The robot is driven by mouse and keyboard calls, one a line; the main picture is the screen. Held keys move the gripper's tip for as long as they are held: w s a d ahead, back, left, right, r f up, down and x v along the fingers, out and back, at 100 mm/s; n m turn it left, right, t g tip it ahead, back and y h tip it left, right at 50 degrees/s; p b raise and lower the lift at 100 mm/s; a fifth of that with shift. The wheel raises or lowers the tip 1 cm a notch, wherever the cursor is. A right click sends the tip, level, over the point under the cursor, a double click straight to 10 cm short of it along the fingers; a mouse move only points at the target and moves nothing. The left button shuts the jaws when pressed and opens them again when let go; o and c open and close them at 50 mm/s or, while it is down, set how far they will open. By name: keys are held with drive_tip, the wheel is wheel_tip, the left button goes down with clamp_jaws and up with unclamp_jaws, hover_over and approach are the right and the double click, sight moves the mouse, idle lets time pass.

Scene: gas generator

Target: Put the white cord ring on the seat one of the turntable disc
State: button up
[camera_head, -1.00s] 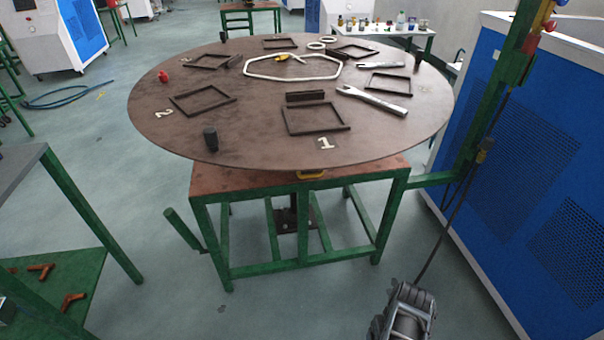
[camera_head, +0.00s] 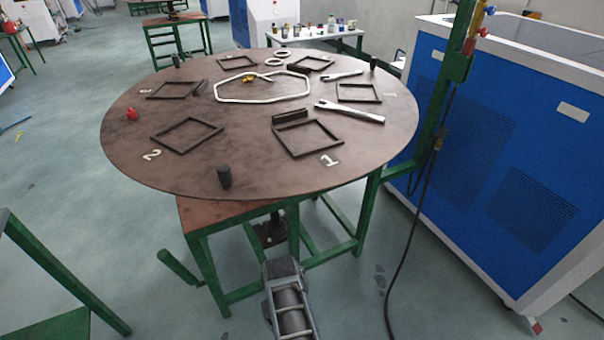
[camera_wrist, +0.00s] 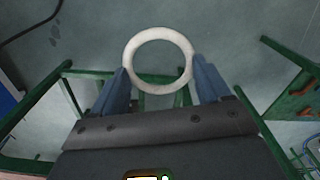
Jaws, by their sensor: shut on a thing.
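A white ring (camera_wrist: 131,52), the cord ring, is held between the two blue fingers of my gripper (camera_wrist: 159,76) in the wrist view. The gripper is shut on it, and the ring sticks out past the fingertips. The brown turntable disc (camera_head: 245,178) fills the middle of the head view. Seat one, a dark square frame (camera_head: 318,152), lies on its near right part beside a white "1" (camera_head: 330,160). The frame looks empty inside, with a dark upright bar along its far side. My gripper does not show in the head view.
A green post (camera_head: 440,110) and blue cabinet (camera_head: 510,150) stand at the right.

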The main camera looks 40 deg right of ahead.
drive_tip(key=shift+d+r, duration=0.2)
drive_tip(key=shift+r, duration=0.25)
